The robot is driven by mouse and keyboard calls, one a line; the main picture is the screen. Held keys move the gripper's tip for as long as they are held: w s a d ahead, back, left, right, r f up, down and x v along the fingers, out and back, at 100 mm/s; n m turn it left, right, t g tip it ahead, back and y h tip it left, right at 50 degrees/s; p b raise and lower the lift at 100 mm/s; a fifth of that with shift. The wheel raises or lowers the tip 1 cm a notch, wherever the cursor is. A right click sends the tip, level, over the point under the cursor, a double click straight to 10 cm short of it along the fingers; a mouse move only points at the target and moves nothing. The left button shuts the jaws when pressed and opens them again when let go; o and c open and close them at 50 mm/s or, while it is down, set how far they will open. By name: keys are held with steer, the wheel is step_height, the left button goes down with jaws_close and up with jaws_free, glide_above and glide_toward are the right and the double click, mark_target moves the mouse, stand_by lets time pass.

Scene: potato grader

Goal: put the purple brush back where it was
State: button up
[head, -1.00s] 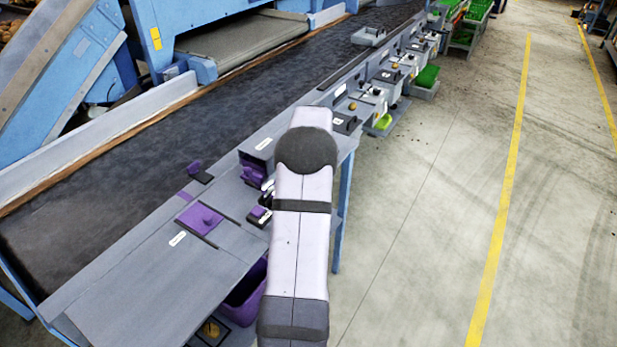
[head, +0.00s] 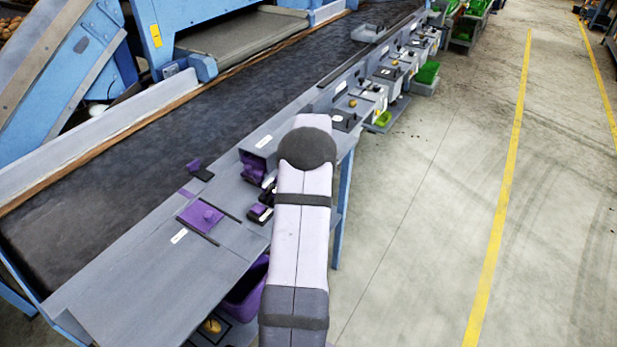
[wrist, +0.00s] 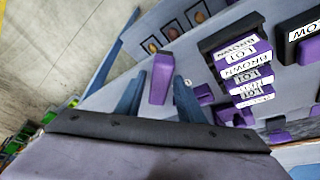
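In the wrist view, a purple upright block-like handle (wrist: 160,78), apparently the purple brush, stands between the two blue-grey fingers of my gripper (wrist: 159,82). The fingers are apart, and narrow gaps seem to show on both sides of the handle. Whether it has bristles underneath is hidden. In the head view my pale arm covers the gripper and that handle. A purple piece with a dark base (head: 198,170) lies at the belt's near edge; I cannot tell what it is.
A stack of lot-labelled purple blocks (wrist: 245,72) and cards with potato pictures (wrist: 172,31) are close to my gripper. A purple bin (head: 246,290) is below the bench. The floor at right is clear.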

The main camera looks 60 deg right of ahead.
stand_by(0.3)
steer(key=shift+r, duration=0.35)
steer(key=b+v, duration=0.3)
steer(key=v, duration=0.8)
steer(key=shift+s+r, duration=0.15)
steer(key=shift+r, duration=0.1)
steer(key=shift+a, duration=0.2)
steer(key=w+a+f+n+y, duration=0.15)
steer(key=w+a, duration=0.25)
steer(key=a, duration=0.9)
steer(key=w+a+f+n+y, duration=0.15)
steer(key=w+a, duration=0.35)
steer(key=a, duration=0.7)
steer(key=s+a+f+n+g, duration=0.1)
steer(key=s+a, duration=0.3)
steer(key=a, duration=0.4)
steer(key=s+a+f+n+g, duration=0.1)
steer(key=s+a+f+n, duration=0.2)
steer(key=s+a, duration=0.2)
steer(key=s+a+f+n+g, duration=0.1)
steer(key=s+a, duration=0.4)
steer(key=a, duration=0.6)
steer(key=shift+s+a+f+n, duration=0.15)
steer(key=shift+f+n, duration=0.3)
steer(key=shift+n, duration=0.05)
